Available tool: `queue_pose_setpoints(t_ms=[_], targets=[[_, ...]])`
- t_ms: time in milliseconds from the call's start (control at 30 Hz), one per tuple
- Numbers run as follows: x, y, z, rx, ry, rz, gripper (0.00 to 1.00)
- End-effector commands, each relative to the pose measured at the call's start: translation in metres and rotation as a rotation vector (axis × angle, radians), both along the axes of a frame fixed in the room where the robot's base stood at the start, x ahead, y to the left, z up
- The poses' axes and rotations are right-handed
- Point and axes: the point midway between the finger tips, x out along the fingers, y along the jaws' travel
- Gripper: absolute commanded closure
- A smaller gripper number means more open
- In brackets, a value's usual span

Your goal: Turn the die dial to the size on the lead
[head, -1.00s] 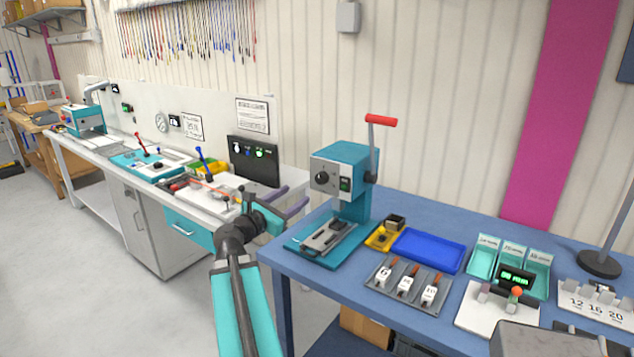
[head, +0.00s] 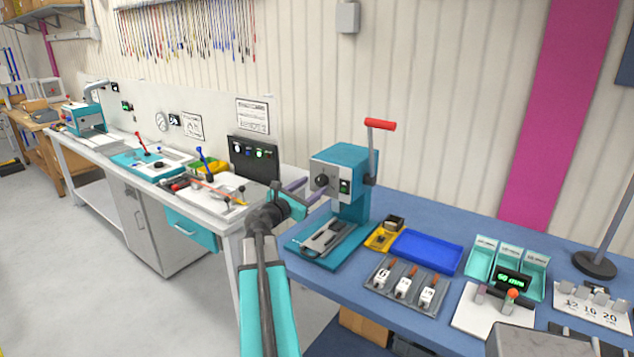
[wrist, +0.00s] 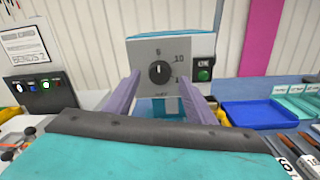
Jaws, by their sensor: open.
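The die dial (wrist: 159,72) is a black round knob on the grey face of the teal press (head: 350,163). Its light pointer mark points about straight up, toward a figure that looks like 6. A 10 is at its right, and a partly hidden figure lies lower right. The dial also shows in the head view (head: 322,180). My gripper (wrist: 158,82) is open, its two purple fingers on either side below the dial, in front of the press face. In the head view my gripper (head: 317,188) is at the press's left front. I cannot tell contact. No lead with a readable size is visible.
The press has a red-handled lever (head: 380,125) at its right. A grey tray (head: 384,297) with numbered pieces, a blue tray (head: 427,250) and a yellow bin (head: 380,238) stand right of it. A white bench (head: 232,228) with a black switch box is at left.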

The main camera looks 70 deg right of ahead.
Motion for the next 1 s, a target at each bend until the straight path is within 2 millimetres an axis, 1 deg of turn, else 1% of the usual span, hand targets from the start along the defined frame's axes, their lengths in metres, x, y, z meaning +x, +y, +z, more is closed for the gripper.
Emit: queue_pose_setpoints(t_ms=[33,100,300,500,767,1000], targets=[[-0.001,-0.008,0.002,0.001,0.001,-0.002,0.50],[-0.003,-0.016,0.001,0.000,0.000,-0.001,0.50],[-0.006,-0.030,0.000,0.001,-0.001,-0.001,0.50],[-0.008,-0.036,0.000,0.001,0.000,0.000,0.50],[-0.008,-0.036,-0.001,0.001,-0.001,0.000,0.50],[-0.008,-0.035,0.000,0.001,-0.001,0.000,0.90]])
